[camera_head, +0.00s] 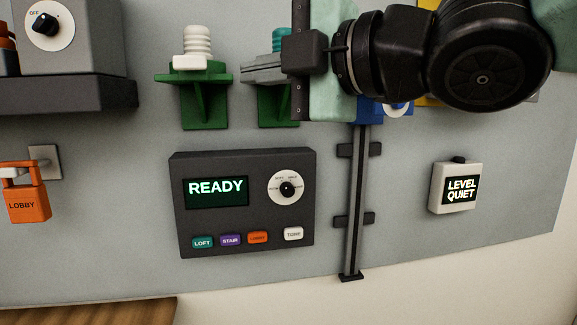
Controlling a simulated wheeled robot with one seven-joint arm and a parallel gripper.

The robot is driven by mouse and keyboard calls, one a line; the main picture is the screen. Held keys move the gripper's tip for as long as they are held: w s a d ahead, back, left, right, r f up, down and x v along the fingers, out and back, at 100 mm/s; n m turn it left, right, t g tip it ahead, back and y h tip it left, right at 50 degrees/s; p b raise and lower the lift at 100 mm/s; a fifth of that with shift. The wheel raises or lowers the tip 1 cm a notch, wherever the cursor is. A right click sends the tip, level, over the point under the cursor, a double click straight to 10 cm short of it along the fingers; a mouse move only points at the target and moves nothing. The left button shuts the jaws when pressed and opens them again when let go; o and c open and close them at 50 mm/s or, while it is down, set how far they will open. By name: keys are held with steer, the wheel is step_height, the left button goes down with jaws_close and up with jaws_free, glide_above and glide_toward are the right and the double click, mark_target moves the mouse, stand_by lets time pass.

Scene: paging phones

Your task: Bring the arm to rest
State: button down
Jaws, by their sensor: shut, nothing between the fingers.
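My gripper (302,52) is at the upper middle of the head view, in front of the grey panel, with its mint-green body turned side-on. Its dark fingers are together at the middle of the body, shut and empty. My black wrist and arm fill the upper right. The gripper overlaps a green bracket with a teal ribbed piece (283,40) and the top of a blue part (369,109) on a vertical rail. Whether it touches either cannot be told.
A dark console (245,160) reads READY. A green bracket with a white ribbed piece (194,80) stands left of my gripper. A LEVEL QUIET box (438,190) is at right. The rail (355,200) runs down between.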

steer(key=d+f+m+g+h, duration=0.1)
steer(key=d+f+m+h, duration=0.25)
steer(key=f, duration=0.35)
steer(key=d+f+m+h, duration=0.2)
steer(key=f+m, duration=0.2)
steer(key=f, duration=0.4)
steer(key=d+f+m+g+h, duration=0.1)
steer(key=d+f+m+h, duration=0.2)
steer(key=f, duration=0.4)
steer(key=s+d+f+m+g+h+b, duration=0.1)
steer(key=s+d+f+m+g+h, duration=0.1)
steer(key=s+d+f+m+g, duration=0.2)
steer(key=s+d+f+m+g+h, duration=0.3)
steer(key=s+d+f+m, duration=0.2)
steer(key=s+f, duration=0.6)
steer(key=shift+d+f+m+g+b, duration=0.35)
steer(key=shift+f+m+g, duration=0.05)
steer(key=shift+m, duration=0.15)
steer(key=shift+a, duration=0.1)
